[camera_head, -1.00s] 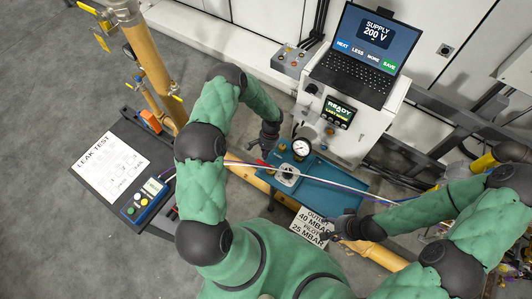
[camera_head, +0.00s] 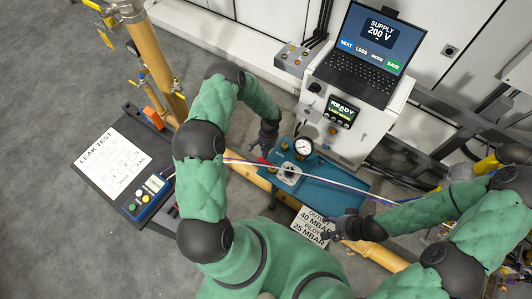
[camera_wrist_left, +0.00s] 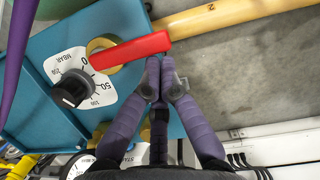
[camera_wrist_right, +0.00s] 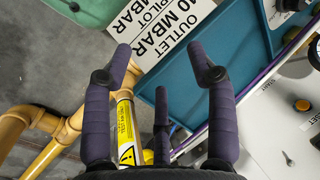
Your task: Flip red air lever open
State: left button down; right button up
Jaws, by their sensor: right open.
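The red air lever (camera_wrist_left: 130,50) is a flat red handle in the left wrist view, on a yellow pipe fitting by the teal panel. In the head view only a small red part of it shows (camera_head: 262,160). My left gripper (camera_wrist_left: 161,78) has its purple fingers together, with the tips right at the lever's free end; I cannot tell whether they touch it. No lever lies between the fingers. In the head view my left gripper (camera_head: 267,146) reaches down beside the teal panel. My right gripper (camera_wrist_right: 122,62) is open and empty near the outlet sign.
The teal panel (camera_head: 335,192) carries a pressure gauge (camera_head: 303,146) and a dial (camera_wrist_left: 72,88) marked MBAR. The outlet sign (camera_wrist_right: 160,28) is at its front. Yellow pipes (camera_wrist_left: 225,18) run alongside. A laptop (camera_head: 370,50) stands on the white cabinet. Hoses cross above the panel.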

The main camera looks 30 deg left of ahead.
aim_at(259, 160)
pick_arm(q)
jog(key=shift+s+a+n, duration=0.15)
jog(key=shift+s+n, duration=0.05)
jog(key=shift+n, duration=0.2)
jog(key=s+n, duration=0.1)
jog(key=s+n+h, duration=0.1)
jog(key=n, duration=0.1)
jog(key=shift+a, duration=0.25)
jog(key=s+n, duration=0.1)
jog(key=n, duration=0.2)
jog(key=shift+s+t+h, duration=0.3)
jog(key=shift+s, duration=0.1)
jog(key=n, duration=0.1)
jog(key=s+n, duration=0.1)
jog(key=n, duration=0.1)
jog(key=s+n, duration=0.1)
jog(key=shift+s+d+t+h, duration=0.1)
jog(key=shift+d+t+h, duration=0.2)
jog(key=shift+t, duration=0.1)
jog(key=n, duration=0.2)
jog(key=s+d+n, duration=0.1)
jog(key=n, duration=0.1)
jog(key=shift+s+d+t, duration=0.1)
jog(key=shift+s+t, duration=0.2)
jog(key=shift+t, duration=0.1)
jog(key=shift+w, duration=0.15)
